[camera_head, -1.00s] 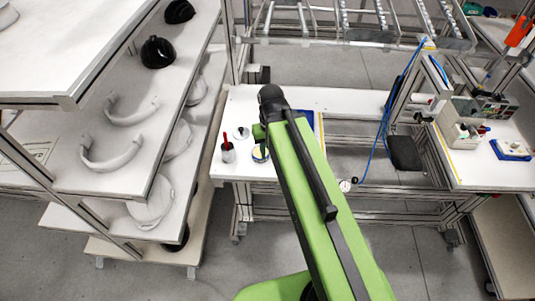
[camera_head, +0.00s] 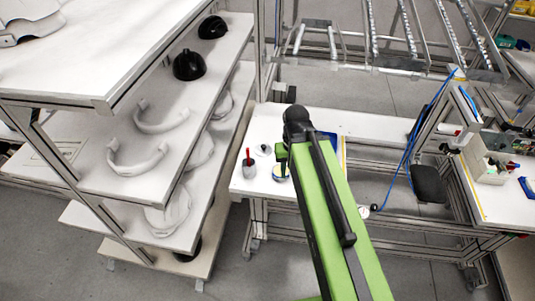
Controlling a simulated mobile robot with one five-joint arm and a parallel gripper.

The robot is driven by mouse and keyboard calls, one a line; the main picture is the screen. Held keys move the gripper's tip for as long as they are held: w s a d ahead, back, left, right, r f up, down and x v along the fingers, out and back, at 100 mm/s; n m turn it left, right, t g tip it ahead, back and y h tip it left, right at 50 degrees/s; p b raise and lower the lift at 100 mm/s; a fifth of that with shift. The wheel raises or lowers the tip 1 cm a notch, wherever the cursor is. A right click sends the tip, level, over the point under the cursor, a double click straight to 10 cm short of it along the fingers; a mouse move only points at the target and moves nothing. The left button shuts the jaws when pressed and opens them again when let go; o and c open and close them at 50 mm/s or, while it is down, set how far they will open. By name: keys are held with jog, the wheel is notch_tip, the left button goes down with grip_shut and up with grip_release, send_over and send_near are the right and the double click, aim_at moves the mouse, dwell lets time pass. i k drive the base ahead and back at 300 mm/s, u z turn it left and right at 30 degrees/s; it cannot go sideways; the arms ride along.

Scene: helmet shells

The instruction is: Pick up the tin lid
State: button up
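A small pale round piece with a dark centre (camera_head: 262,150), which looks like the tin lid, lies on the white worktable (camera_head: 310,118). My green arm reaches over the table from the lower right.
A grey cup with a red item (camera_head: 249,165) stands at the table's left front. A shelf rack (camera_head: 150,185) with white curved parts and black helmet shells (camera_head: 190,65) is close on the left. A blue cable (camera_head: 410,145) and a dark box (camera_head: 427,183) are at the right.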

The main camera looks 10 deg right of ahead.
aim_at(262, 149)
jog(key=u, duration=4.6)
jog(key=i, duration=0.1)
jog(key=z, duration=2.95)
jog(key=k, duration=0.6)
jog(key=z, duration=0.45)
jog(key=i, duration=1)
jog(key=u, duration=0.15)
